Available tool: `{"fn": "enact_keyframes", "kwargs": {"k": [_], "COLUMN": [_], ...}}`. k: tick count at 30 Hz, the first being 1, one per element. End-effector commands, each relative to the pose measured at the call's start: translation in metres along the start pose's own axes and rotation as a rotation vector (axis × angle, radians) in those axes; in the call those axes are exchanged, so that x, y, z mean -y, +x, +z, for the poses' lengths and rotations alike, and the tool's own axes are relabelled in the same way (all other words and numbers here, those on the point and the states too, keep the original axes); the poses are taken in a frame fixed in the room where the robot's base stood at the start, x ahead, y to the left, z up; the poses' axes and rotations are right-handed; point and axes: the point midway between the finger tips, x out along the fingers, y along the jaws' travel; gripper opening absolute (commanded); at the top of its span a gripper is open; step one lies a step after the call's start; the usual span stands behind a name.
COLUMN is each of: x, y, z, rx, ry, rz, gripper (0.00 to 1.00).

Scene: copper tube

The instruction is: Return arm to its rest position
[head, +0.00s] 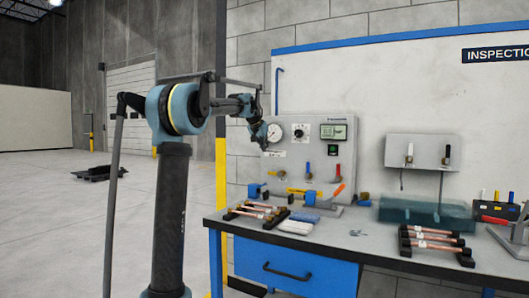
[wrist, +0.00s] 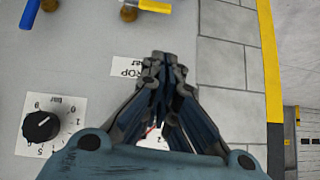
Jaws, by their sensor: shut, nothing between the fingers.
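My gripper (head: 262,142) is raised in the head view, in front of the left edge of the grey gauge panel (head: 310,165) and above the workbench. In the wrist view my gripper (wrist: 160,62) has its fingers together at the tips, with nothing between them. Copper tubes (head: 258,210) lie on a dark rack at the left of the bench. More copper tubes (head: 432,240) lie on a second rack at the right.
The grey workbench (head: 375,258) has a blue drawer front below. A yellow-and-black post (head: 221,170) stands beside my arm. Open floor (head: 60,220) lies at left.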

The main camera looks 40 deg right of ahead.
Motion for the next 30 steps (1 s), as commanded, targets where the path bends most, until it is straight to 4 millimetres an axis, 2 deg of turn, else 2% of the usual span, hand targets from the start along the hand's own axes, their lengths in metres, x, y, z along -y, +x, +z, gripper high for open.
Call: {"fn": "enact_keyframes", "kwargs": {"k": [16,20,23,26,30], "x": [0.000,0.008,0.026,0.052,0.083], "y": [-0.001,-0.006,-0.019,-0.039,-0.070], "z": [0.000,0.010,0.034,0.073,0.137], "rx": [0.000,0.009,0.029,0.062,0.114], "ry": [0.000,-0.012,-0.042,-0.094,-0.173], "rz": [0.000,-0.008,-0.028,-0.058,-0.103], "gripper": [0.00,0.00,0.00,0.00,0.00]}}
